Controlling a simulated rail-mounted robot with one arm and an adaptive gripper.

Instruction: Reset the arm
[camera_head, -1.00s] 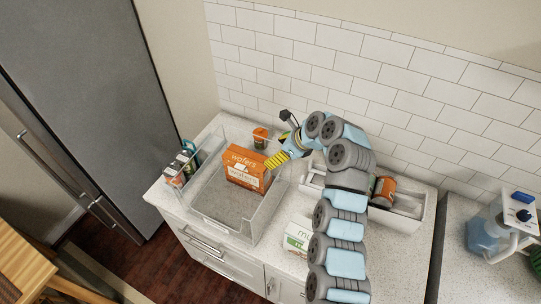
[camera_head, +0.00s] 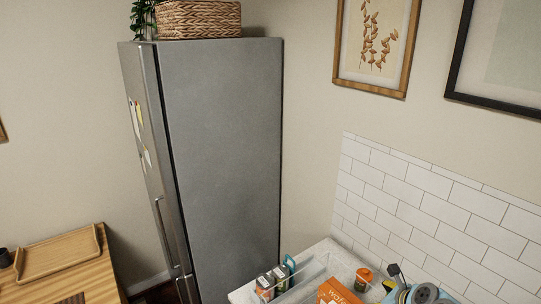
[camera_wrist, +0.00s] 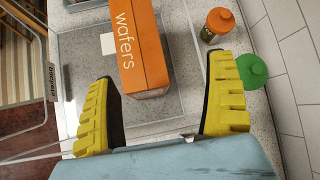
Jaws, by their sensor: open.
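My gripper (camera_wrist: 162,68) is open in the wrist view, its two yellow fingers wide apart with nothing held between them. An orange wafers box (camera_wrist: 142,45) lies ahead of the fingers, inside a clear-walled tray (camera_wrist: 85,50). The box shows apart from both fingers. In the head view only the top of my arm shows at the bottom right edge, and my fingertips cannot be made out. The wafers box (camera_head: 338,293) is cut off by the bottom edge there.
An orange jar (camera_wrist: 219,22) stands beyond the right finger, near a round green object (camera_wrist: 252,71). A tall grey fridge (camera_head: 225,150) stands left of the counter. Small cartons (camera_head: 272,282) sit at the counter's left end. A tiled wall (camera_head: 420,205) backs the counter.

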